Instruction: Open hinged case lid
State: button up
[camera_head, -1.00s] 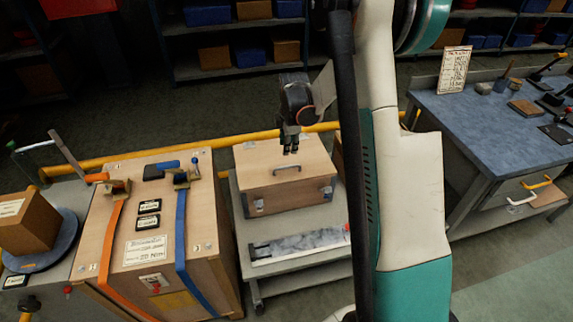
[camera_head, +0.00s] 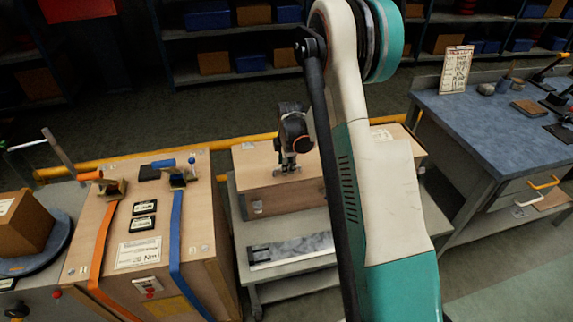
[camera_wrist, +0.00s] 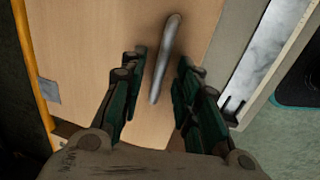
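A light wooden case (camera_head: 290,200) with a hinged lid (camera_head: 255,165) stands on a grey cart; the lid is shut. A latch (camera_head: 258,206) shows on its front left; my arm hides the front right. My gripper (camera_head: 287,170) is low over the lid at the handle. In the wrist view, my gripper (camera_wrist: 162,62) is open, with a finger on each side of the grey metal handle (camera_wrist: 165,60). The handle lies between the fingers with a gap on both sides. I cannot tell how far down the fingers reach around it.
A metal-lined tray (camera_head: 295,248) lies on the cart before the case. A wooden crate (camera_head: 140,250) with orange and blue straps stands close at left. A yellow rail (camera_head: 90,163) runs behind. A blue-topped workbench (camera_head: 490,120) is at right, with floor between.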

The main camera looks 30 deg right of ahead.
grip_shut()
